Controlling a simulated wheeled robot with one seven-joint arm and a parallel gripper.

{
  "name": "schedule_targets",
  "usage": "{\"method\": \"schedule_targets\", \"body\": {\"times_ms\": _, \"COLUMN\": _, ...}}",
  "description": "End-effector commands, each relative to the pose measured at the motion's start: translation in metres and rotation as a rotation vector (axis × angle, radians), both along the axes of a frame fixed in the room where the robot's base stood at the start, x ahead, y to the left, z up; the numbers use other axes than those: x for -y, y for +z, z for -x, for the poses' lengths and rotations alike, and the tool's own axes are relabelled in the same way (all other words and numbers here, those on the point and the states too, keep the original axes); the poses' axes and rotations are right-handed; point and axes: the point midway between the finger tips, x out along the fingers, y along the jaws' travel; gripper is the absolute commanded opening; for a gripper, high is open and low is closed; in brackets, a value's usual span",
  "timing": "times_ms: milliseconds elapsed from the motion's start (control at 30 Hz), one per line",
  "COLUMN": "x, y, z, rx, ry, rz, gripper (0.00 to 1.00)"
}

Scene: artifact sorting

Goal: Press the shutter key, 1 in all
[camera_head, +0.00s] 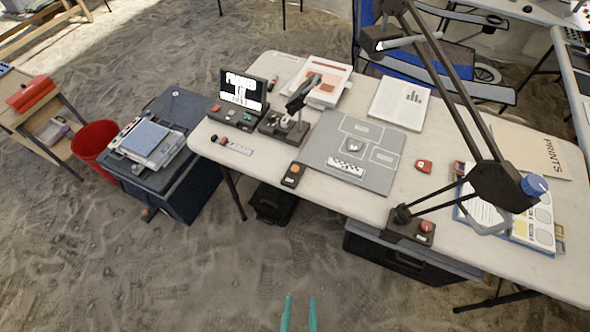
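My gripper (299,313) shows at the bottom edge as two teal fingers. They are apart with only sandy floor between them, in front of the table and touching nothing. A small dark box with an orange-red button (293,171) lies near the table's front edge, left of the grey mat (325,180). It looks like a key. Another red button (425,227) sits on the dark base of the large jointed arm stand (497,186) at the front right. No label is readable, so I cannot tell for sure which one is the shutter key.
The white table (440,190) also bears a small dark screen (243,90), a dark device (285,127), papers (400,103) and a red piece (424,167). A dark chest (178,190) and a red bin (94,140) stand left. Sandy floor before the table is clear.

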Motion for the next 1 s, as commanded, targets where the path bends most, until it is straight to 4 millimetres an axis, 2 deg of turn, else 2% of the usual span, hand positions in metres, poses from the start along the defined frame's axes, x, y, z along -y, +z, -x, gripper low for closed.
{"method": "schedule_targets", "body": {"times_ms": 33, "x": 0.0000, "y": 0.0000, "z": 0.0000, "rx": 0.000, "ry": 0.000, "rz": 0.000, "gripper": 0.21}}
{"method": "schedule_targets", "body": {"times_ms": 100, "x": 0.0000, "y": 0.0000, "z": 0.0000, "rx": 0.000, "ry": 0.000, "rz": 0.000, "gripper": 0.04}}
{"method": "schedule_targets", "body": {"times_ms": 133, "x": 0.0000, "y": 0.0000, "z": 0.0000, "rx": 0.000, "ry": 0.000, "rz": 0.000, "gripper": 0.00}}
{"method": "schedule_targets", "body": {"times_ms": 1000, "x": 0.0000, "y": 0.0000, "z": 0.0000, "rx": 0.000, "ry": 0.000, "rz": 0.000, "gripper": 0.00}}
